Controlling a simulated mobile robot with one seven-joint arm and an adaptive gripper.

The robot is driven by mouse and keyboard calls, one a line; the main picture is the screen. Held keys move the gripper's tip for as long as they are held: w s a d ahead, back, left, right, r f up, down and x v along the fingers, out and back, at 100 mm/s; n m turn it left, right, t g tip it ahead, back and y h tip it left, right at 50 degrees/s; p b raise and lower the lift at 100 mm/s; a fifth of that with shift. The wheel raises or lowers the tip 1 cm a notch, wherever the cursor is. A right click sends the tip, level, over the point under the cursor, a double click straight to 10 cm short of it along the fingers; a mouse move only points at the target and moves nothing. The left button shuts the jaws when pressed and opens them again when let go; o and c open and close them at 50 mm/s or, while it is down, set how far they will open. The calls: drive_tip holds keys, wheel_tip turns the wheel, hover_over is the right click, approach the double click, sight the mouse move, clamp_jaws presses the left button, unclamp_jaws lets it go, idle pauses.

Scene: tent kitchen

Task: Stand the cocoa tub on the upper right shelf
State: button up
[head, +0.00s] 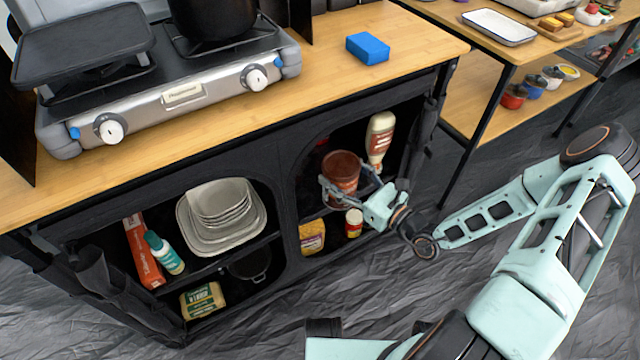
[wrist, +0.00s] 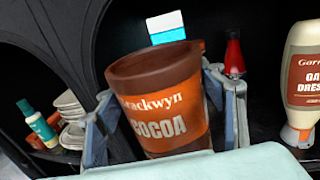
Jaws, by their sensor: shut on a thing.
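The cocoa tub (head: 341,168), brown with an orange label, is at the mouth of the upper right compartment of the black cabinet. My gripper (head: 349,184) is shut on it, with one finger on each side. In the wrist view the tub (wrist: 160,108) stands between the fingers (wrist: 163,118), leaning slightly in the picture, its label facing the camera. The upper right shelf (head: 314,214) runs below it. The tub's base is hidden by the gripper, so I cannot tell whether it touches the shelf.
A dressing bottle (head: 380,138) stands on that shelf right of the tub. A red bottle (wrist: 233,82) and a blue-and-white carton (wrist: 166,28) are behind it. A yellow packet (head: 312,237) and small jar (head: 354,223) are below.

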drive_tip(key=w+a+f+b, duration=0.5)
drive_tip(key=w+f, duration=0.3)
drive_tip(key=f, duration=0.3)
drive_tip(key=shift+w+a, duration=0.2)
drive_tip(key=shift+a, duration=0.15)
drive_tip(key=shift+f, duration=0.15)
drive_tip(key=o, duration=1.9)
drive_tip(key=shift+f, duration=0.1)
drive_tip(key=shift+o, duration=0.2)
drive_tip(key=p+v, duration=0.2)
drive_tip(key=v, duration=1)
